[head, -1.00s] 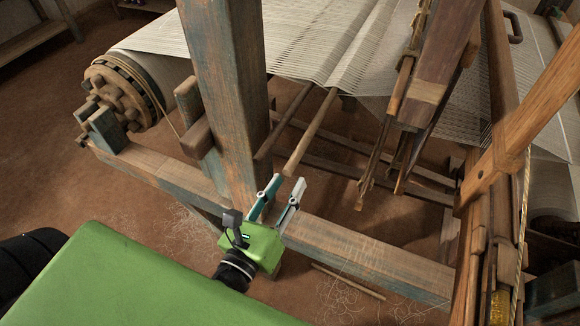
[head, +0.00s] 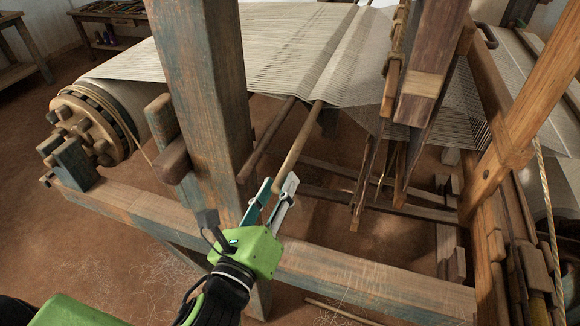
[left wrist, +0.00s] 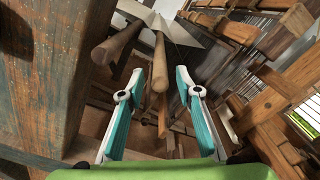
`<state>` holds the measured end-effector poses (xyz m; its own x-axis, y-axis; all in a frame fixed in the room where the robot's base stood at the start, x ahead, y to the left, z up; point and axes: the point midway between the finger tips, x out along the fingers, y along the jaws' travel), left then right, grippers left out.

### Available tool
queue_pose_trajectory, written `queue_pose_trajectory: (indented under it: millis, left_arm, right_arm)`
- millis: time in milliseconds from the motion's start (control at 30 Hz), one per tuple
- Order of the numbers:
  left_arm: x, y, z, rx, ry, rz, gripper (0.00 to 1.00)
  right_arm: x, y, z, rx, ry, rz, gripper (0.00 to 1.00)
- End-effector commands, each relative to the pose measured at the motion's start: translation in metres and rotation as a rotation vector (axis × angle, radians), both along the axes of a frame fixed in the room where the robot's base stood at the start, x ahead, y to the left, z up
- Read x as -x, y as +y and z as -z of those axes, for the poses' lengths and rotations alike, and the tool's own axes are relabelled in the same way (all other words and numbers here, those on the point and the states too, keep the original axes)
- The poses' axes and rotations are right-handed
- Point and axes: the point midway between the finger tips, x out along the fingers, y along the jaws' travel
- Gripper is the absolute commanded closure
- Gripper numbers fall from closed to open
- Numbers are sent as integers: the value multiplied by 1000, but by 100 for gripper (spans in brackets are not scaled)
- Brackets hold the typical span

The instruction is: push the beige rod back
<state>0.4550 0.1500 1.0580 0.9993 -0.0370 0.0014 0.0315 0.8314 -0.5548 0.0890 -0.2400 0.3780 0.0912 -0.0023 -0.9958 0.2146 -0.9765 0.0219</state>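The beige rod (head: 298,148) slants down towards me from under the stretched warp, its near end free. My left gripper (head: 278,182) is open at this near end. In the left wrist view, the beige rod (left wrist: 158,62) ends between the two fingertips (left wrist: 159,76), with a gap visible on each side. I cannot tell how deep the end sits between them. A darker brown rod (head: 267,140) runs beside it on the left, and it also shows in the left wrist view (left wrist: 117,43). My right gripper is not in view.
A thick upright post (head: 212,100) stands close left of my gripper. A horizontal beam (head: 370,278) passes below it. The warp sheet (head: 280,45) spreads above the rods. Hanging wooden bars (head: 370,180) stand to the right.

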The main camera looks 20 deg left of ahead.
Motion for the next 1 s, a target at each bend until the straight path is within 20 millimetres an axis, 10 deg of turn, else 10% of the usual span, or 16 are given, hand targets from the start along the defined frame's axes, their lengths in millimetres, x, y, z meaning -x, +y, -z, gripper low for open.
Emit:
queue_pose_trajectory:
  millis: [400, 867, 1000]
  left_arm:
    - [-65, -2, -1, 0, 0, -2, 68]
    - [-76, -2, 0, 0, 2, -2, 68]
    - [-76, -2, 0, 1, 3, -2, 100]
  right_arm:
    - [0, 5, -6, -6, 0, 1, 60]
    - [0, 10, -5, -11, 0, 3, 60]
    - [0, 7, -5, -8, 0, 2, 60]
